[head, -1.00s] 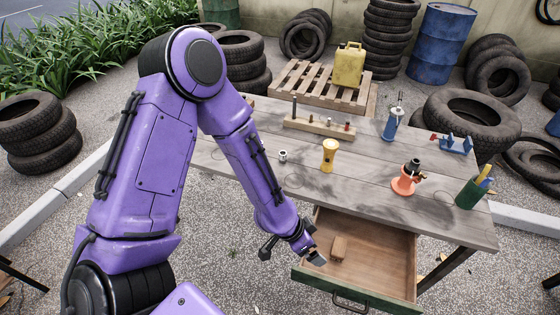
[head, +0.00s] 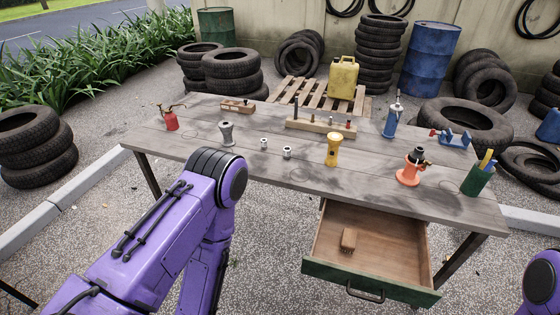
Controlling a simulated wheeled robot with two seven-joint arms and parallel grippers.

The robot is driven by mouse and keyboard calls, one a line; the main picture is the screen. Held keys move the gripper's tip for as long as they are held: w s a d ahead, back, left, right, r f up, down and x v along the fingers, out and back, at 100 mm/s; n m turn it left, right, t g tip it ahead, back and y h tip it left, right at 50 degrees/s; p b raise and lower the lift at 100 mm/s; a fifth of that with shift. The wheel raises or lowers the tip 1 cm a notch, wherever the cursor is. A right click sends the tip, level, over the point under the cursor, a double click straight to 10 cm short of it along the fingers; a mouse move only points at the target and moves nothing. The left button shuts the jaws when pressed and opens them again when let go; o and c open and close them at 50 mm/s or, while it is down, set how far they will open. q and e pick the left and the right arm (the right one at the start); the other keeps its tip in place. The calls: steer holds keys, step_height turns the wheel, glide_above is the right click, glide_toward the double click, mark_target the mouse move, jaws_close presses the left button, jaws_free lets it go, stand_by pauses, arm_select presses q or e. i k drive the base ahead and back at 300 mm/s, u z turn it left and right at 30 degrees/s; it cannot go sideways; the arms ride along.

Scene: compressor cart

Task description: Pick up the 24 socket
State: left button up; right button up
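Two small silver sockets stand on the grey wooden table, one on the left (head: 264,143) and one slightly nearer on the right (head: 287,152). I cannot read any size marking, so I cannot tell which is the 24 socket. A wooden rack (head: 320,128) with several upright pegs or small tools stands behind them. My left arm reaches in front of the table's near left edge, but its gripper is not visible. Only a purple part of my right arm shows at the lower right edge; its gripper is out of view.
A yellow flashlight (head: 333,149), grey flared object (head: 227,133), red oil can (head: 171,118), orange tool (head: 413,167) and green cup (head: 477,179) stand on the table. The drawer (head: 335,270) is open, holding a brown block (head: 348,239).

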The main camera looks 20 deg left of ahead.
mark_target(286, 149)
steer(key=u, duration=0.8)
steer(key=i, duration=0.45)
steer(key=z, duration=0.1)
steer(key=k, duration=0.5)
steer(key=u, duration=1.3)
steer(key=i, duration=1.95)
steer(key=z, duration=2.95)
